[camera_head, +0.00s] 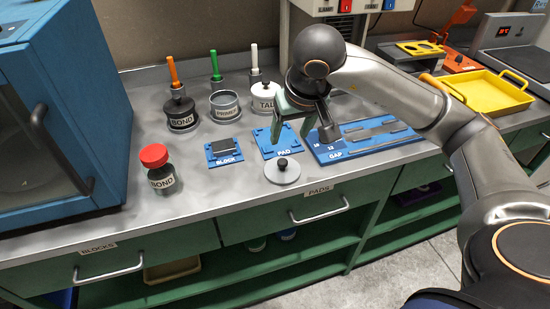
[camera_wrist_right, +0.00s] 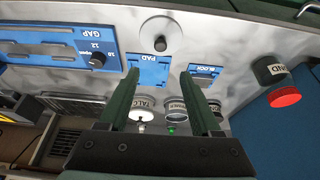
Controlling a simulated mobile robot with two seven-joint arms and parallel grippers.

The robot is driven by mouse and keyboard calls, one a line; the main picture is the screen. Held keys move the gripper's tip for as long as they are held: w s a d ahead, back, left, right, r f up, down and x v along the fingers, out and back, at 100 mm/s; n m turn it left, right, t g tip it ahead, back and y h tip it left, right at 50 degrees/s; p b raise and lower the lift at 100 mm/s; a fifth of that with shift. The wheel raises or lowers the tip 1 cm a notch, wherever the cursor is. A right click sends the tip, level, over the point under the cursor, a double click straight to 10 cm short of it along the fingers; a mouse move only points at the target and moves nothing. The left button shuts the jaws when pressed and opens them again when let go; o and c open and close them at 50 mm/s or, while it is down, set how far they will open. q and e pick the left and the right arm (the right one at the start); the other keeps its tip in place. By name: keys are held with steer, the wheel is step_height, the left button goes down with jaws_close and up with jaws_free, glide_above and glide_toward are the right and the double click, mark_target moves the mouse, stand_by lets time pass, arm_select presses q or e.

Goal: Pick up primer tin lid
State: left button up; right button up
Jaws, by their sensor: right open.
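The primer tin lid (camera_head: 282,171), a grey disc with a dark knob, lies flat on the bench near its front edge, in front of the blue PAD plate (camera_head: 279,152). It also shows in the right wrist view (camera_wrist_right: 154,38), beyond the fingertips. The PRIMER tin (camera_head: 226,108) stands uncovered further back. My right gripper (camera_head: 292,138) is open and empty, with its green fingers pointing down over the PAD plate area. In the right wrist view the gripper (camera_wrist_right: 159,76) has the lid beyond the gap between its fingers, not touching. My left gripper is not in view.
Lidded BOND (camera_head: 181,116) and TALC (camera_head: 264,106) tins flank the primer tin. A red-capped BOND bottle (camera_head: 159,172) stands left. Blue BLOCK (camera_head: 224,153) and GAP (camera_head: 370,138) plates lie nearby. A blue cabinet (camera_head: 60,110) bounds the left; a yellow tray (camera_head: 487,92) sits right.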

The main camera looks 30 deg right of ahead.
mark_target(283, 161)
steer(key=x, duration=0.7)
steer(key=s+p+x, duration=0.1)
steer(key=x, duration=0.3)
steer(key=shift+w+a+f, duration=0.1)
steer(key=shift+w+f, duration=0.05)
steer(key=shift+f, duration=0.25)
steer(key=shift+c, duration=0.4)
jaws_close()
